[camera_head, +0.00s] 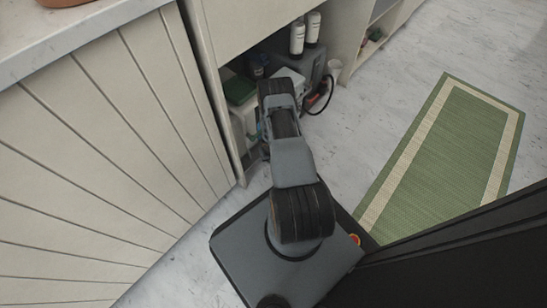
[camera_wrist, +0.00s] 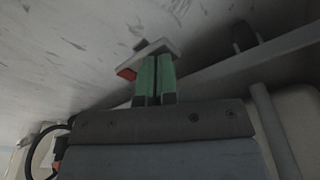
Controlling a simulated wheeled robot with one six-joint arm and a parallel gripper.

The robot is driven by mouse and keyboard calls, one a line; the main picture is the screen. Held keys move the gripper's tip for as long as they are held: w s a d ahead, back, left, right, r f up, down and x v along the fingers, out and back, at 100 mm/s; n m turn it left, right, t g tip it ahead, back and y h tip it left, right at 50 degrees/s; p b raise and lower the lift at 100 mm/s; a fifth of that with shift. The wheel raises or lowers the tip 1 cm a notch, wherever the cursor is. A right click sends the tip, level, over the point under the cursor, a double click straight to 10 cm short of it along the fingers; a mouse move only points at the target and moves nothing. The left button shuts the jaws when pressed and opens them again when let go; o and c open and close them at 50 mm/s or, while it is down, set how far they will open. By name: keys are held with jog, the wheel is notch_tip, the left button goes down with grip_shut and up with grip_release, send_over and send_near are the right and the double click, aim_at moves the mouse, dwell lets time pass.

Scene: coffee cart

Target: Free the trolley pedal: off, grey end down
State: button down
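In the wrist view the pedal (camera_wrist: 165,46) is a small pale grey plate with a red end (camera_wrist: 126,74) at its left. It lies tilted, with the red end lower in the picture. My gripper (camera_wrist: 155,60) has green fingers close together, with only a thin dark line between them. Its tips are right at the pedal and overlap it in the picture; I cannot tell whether they touch it. Nothing shows between the fingers. In the head view my arm hides the gripper and the pedal.
A dark caster (camera_wrist: 244,36) and a pale frame bar (camera_wrist: 225,75) are close to the right in the wrist view. A green mat (camera_head: 447,150) lies on clear floor at right.

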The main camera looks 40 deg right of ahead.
jog(key=shift+f, duration=0.2)
jog(key=shift+r, duration=0.15)
notch_tip(320, 180, up, 7)
jog(key=p, duration=0.7)
jog(key=shift+s, duration=0.1)
dwell(0.7)
